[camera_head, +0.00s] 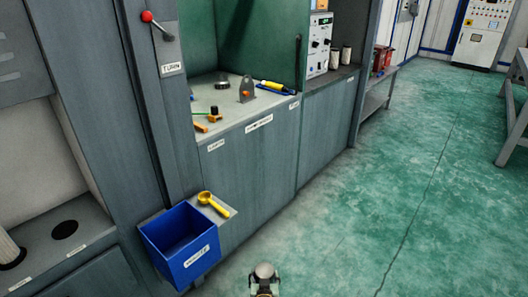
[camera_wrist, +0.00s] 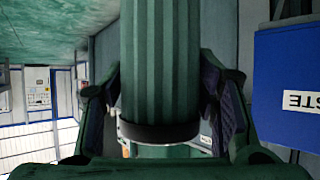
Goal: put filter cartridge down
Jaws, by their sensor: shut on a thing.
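My gripper (camera_wrist: 160,105) is shut on a ribbed filter cartridge (camera_wrist: 160,50) with a dark band at one end. The jaws press on both its sides in the wrist view. In the head view my gripper (camera_head: 264,288) is at the bottom middle, over the floor, with the pale rounded end of the cartridge (camera_head: 264,271) showing above it. Another pale ribbed cartridge (camera_head: 9,249) stands in the open bay at the far left, cut by the picture edge. Two pale cylinders (camera_head: 346,55) stand on the far shelf.
A blue bin (camera_head: 180,240) stands left of my gripper, also in the wrist view (camera_wrist: 285,90). A yellow scoop (camera_head: 212,204) lies beside it. The left bay shelf (camera_head: 90,228) has a dark round hole. The bench (camera_head: 230,112) holds tools.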

